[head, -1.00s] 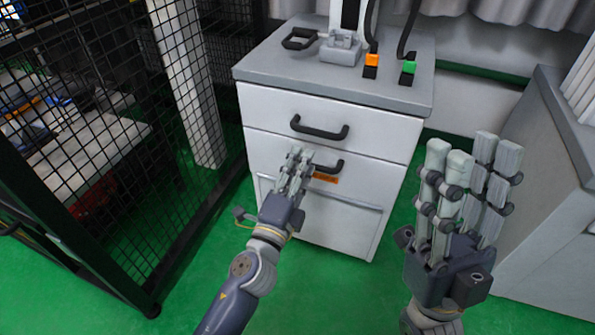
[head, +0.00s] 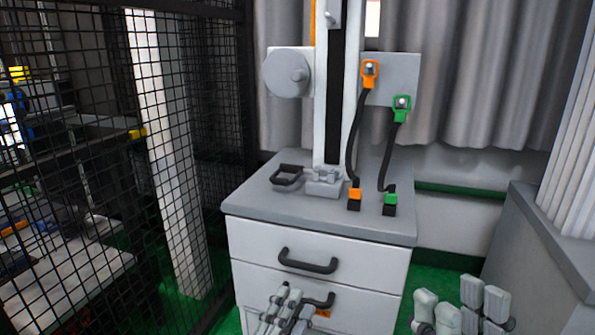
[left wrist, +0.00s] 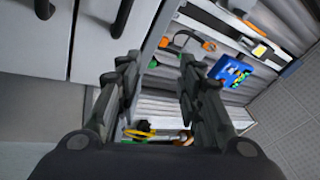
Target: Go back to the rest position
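My left gripper (head: 279,312) shows at the bottom of the head view, in front of the drawer cabinet's lower handle. In the left wrist view its two dark fingers (left wrist: 158,82) stand apart with nothing between them, so it is open. My right gripper (head: 460,312) is at the bottom right of the head view, fingers pointing up. Its fingertips stand apart and look empty; its palm is cut off by the frame. The white cabinet (head: 322,238) has its drawers shut, with black handles (head: 307,262).
The drop tower (head: 333,100) stands on the grey cabinet top, with orange (head: 370,72) and green (head: 401,106) plugs on black cables. A black mesh fence (head: 90,150) is close on the left. A grey cabinet (head: 540,245) stands on the right. Green floor shows between.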

